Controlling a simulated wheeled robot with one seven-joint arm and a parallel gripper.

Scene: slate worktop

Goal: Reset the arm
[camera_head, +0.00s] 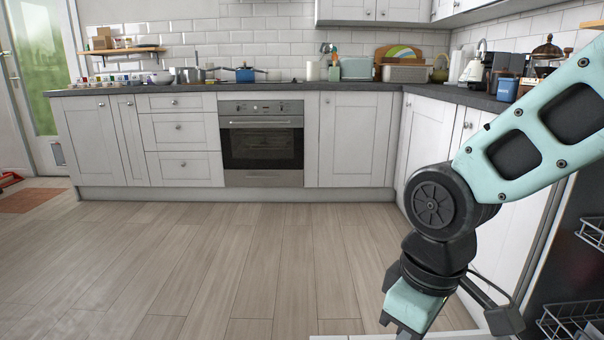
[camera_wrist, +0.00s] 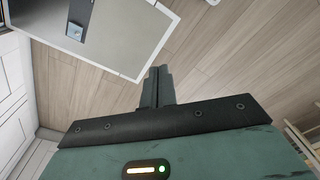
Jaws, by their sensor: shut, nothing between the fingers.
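My arm comes in from the right side of the head view, teal and black, bent at a large black joint. My gripper (camera_head: 408,335) hangs down at the bottom of the head view, its fingertips at the lower edge of the picture. In the wrist view my gripper (camera_wrist: 158,72) shows its two dark fingers pressed together, with nothing between them. It points out over the wooden floor (camera_wrist: 215,50) and touches nothing that I can see.
An open dishwasher with wire racks (camera_head: 575,318) stands at the lower right, close to my arm. Its open door (camera_wrist: 115,30) lies near my gripper in the wrist view. White cabinets, an oven (camera_head: 262,145) and a cluttered dark worktop (camera_head: 340,87) line the back. The wooden floor is clear.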

